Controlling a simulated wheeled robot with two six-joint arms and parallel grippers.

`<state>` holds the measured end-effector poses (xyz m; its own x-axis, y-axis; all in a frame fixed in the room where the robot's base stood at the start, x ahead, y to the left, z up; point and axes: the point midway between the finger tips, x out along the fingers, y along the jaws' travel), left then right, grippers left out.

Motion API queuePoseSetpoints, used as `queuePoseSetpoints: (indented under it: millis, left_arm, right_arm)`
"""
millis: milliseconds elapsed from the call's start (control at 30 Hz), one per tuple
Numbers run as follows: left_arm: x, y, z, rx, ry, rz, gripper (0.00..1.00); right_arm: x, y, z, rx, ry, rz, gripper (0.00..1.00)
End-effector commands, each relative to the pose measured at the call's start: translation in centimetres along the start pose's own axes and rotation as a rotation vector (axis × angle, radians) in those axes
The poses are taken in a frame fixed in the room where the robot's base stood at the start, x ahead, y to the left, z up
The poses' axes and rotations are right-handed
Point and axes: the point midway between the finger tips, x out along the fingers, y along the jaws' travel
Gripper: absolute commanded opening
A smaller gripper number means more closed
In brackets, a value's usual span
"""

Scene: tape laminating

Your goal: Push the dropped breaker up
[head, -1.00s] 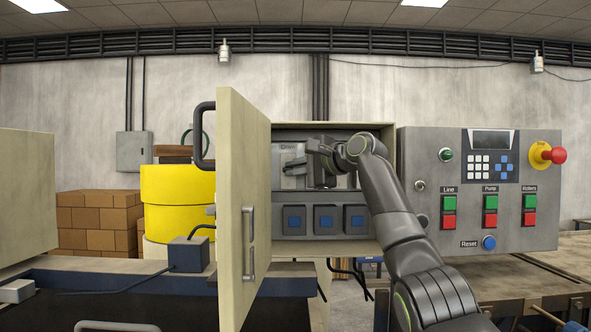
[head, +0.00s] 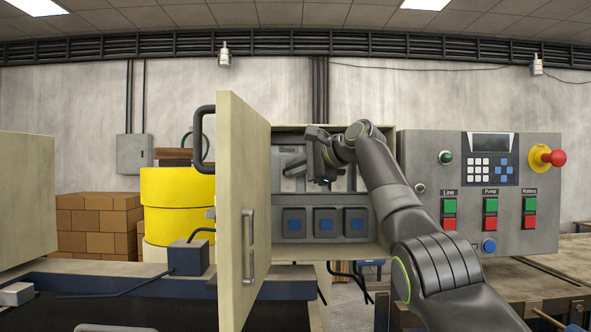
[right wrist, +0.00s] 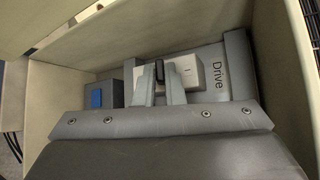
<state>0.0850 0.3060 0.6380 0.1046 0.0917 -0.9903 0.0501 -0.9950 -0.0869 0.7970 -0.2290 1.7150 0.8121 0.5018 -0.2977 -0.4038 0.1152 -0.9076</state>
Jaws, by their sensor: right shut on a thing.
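The breaker marked "Drive" (right wrist: 201,74) has a pale body with a dark lever (right wrist: 159,70) in the right wrist view. My right gripper (right wrist: 157,78) has one finger on each side of the lever and is shut on it. In the head view the same gripper (head: 311,160) is inside the open cabinet (head: 385,225), in the upper row, and covers part of the breakers there. The lever's exact angle is hard to tell. My left gripper is not in view.
The cabinet door (head: 240,190) stands open on the left. Several blocks with blue faces (head: 326,224) line the lower row. A control panel (head: 470,225) with buttons and a red emergency knob (head: 556,157) is close on the right.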

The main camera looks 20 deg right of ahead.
Motion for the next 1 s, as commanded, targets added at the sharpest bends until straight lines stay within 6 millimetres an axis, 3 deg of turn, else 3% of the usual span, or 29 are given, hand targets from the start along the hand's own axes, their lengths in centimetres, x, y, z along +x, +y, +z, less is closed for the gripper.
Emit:
queuePoseSetpoints:
  millis: [200,233,300,667,867,1000]
  left_arm:
    - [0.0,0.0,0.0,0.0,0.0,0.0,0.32]
    - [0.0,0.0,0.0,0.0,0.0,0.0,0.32]
    - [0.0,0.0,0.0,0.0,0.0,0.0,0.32]
    - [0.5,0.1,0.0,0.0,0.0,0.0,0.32]
    - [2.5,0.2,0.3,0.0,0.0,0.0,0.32]
    - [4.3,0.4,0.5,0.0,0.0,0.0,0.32]
  right_arm:
    - [0.1,0.1,0.0,0.002,0.0,0.002,0.0]
    - [0.1,0.1,0.0,0.002,0.0,0.002,0.12]
    - [0.1,0.1,0.0,0.002,0.0,0.002,0.18]
    - [-0.3,0.1,-0.1,0.001,0.0,-0.001,0.18]
    - [-2.4,0.4,-0.2,-0.001,0.0,-0.003,0.18]
    - [-5.0,0.5,-0.2,-0.001,0.001,-0.004,0.18]
